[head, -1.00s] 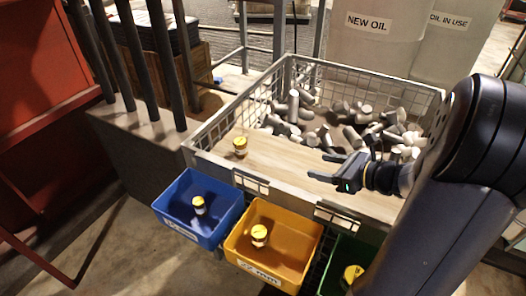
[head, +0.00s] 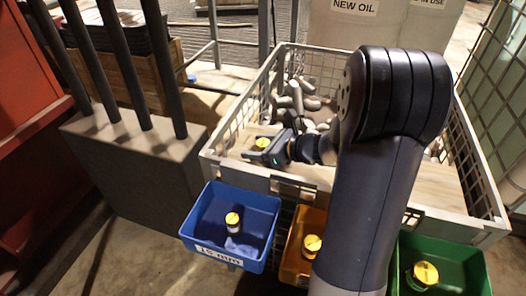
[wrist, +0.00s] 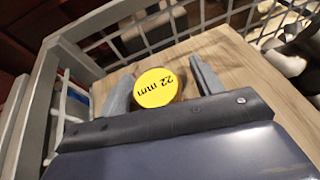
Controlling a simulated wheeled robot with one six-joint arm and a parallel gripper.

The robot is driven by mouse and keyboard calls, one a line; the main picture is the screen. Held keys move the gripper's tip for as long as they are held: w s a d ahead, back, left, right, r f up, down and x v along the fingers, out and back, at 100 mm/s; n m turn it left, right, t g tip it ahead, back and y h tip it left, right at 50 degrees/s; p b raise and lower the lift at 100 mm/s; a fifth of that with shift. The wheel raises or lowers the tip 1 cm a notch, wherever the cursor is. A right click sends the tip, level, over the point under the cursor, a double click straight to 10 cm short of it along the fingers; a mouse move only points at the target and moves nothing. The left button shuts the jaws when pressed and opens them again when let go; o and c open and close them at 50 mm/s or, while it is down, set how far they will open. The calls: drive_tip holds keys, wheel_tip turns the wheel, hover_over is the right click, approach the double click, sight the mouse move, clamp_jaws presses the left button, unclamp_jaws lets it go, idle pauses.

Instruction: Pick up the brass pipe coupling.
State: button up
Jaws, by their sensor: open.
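A brass pipe coupling with a round yellow top (head: 262,143) stands on the wooden board at the left part of the wire crate. In the wrist view its yellow top (wrist: 157,88) reads "22 mm" and lies between my two fingers. My gripper (head: 264,150) is open around or just above the coupling, and one finger is on each side of it. I see a gap at the right finger; the left finger is close to the top. The coupling's lower body is mostly hidden by the gripper.
The wire crate (head: 225,168) holds several grey metal cylinders (head: 297,98). In front hang a blue bin (head: 205,215) labelled "15 mm", an orange bin (head: 293,265) and a green bin (head: 455,262), each with a yellow-topped piece. Dark posts (head: 115,75) stand at left.

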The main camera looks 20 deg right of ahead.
drive_tip(key=shift+c, duration=0.3)
drive_tip(key=c, duration=1.1)
drive_tip(key=shift+r, duration=0.1)
